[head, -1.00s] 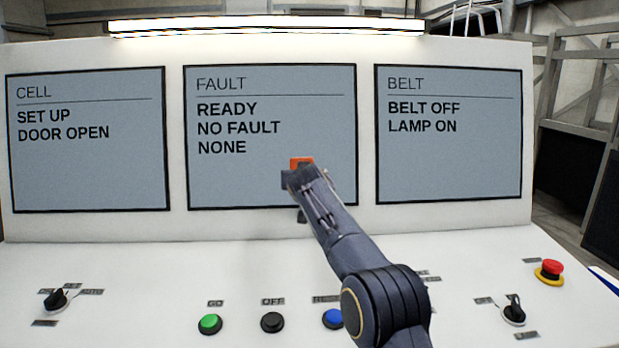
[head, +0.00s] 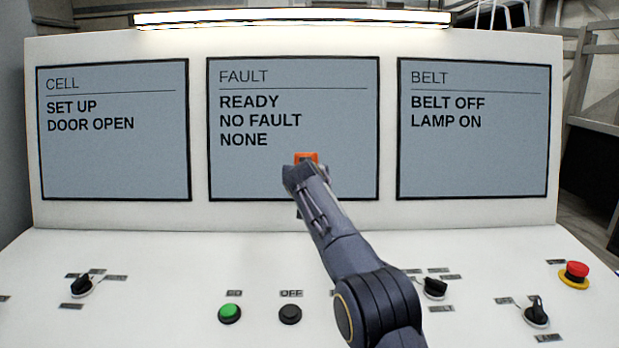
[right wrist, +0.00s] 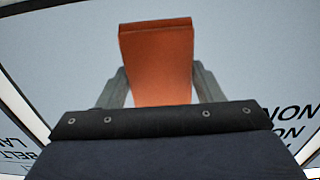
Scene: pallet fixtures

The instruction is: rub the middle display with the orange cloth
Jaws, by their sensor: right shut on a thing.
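The middle display (head: 240,172), headed FAULT, reads READY, NO FAULT, NONE. My right gripper (head: 304,165) is in front of its lower middle part. It is shut on the orange cloth (head: 307,157), a small folded block that shows just above the fingers. In the right wrist view the cloth (right wrist: 156,60) stands out between the two grey fingers (right wrist: 158,88), with the grey screen behind it. I cannot tell whether the cloth touches the screen. My left gripper is not in view.
The CELL display (head: 115,160) is on the left and the BELT display (head: 470,160) on the right. The sloping desk below carries a green button (head: 229,313), a black button (head: 290,313), black knobs (head: 435,288) and a red stop button (head: 577,270). A lit lamp bar (head: 290,18) runs along the top.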

